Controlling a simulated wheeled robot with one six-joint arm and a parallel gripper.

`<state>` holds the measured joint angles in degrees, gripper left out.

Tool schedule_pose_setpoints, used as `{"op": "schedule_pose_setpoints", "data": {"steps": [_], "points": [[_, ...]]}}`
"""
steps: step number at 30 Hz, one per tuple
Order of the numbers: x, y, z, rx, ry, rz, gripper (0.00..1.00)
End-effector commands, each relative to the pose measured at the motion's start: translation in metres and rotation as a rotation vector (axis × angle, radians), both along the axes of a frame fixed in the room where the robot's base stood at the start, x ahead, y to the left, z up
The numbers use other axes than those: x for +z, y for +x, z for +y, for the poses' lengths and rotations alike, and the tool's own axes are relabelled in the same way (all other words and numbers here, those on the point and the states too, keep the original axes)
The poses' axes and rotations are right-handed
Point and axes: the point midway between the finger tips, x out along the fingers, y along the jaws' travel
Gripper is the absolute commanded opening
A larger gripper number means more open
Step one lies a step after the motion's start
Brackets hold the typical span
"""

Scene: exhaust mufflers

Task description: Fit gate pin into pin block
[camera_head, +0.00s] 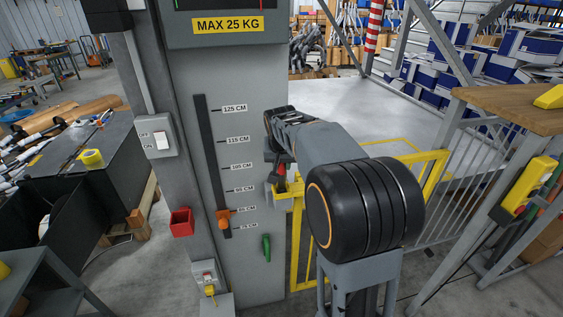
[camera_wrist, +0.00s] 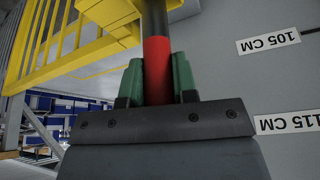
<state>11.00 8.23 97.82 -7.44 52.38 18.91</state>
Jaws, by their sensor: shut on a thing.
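My gripper (camera_wrist: 158,82) is shut on the gate pin (camera_wrist: 157,66), its green-padded jaws on either side of the red part. A black shaft runs on from the red part to the top edge of the wrist view. The pin also shows in the head view (camera_head: 282,184), small and red, below the end of my arm. A yellow block (camera_wrist: 107,12), probably the pin block, is beside the shaft at the upper left. I cannot tell whether the shaft is in it. The yellow gate (camera_head: 297,236) stands just below my gripper in the head view.
A grey column (camera_head: 245,150) with a height scale stands close to the left of my gripper. It carries a green handle (camera_head: 266,247) and an orange slider (camera_head: 224,214). A wooden-topped bench (camera_head: 510,108) stands at the right. Open floor lies behind the gate.

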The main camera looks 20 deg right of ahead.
Motion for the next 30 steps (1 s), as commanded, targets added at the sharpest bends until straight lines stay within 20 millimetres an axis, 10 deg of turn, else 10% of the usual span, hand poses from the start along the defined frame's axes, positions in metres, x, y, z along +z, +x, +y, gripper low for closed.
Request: {"op": "schedule_pose_setpoints", "data": {"steps": [30], "points": [[-0.05,0.0,0.0,0.0,0.0,-0.001,0.0]]}}
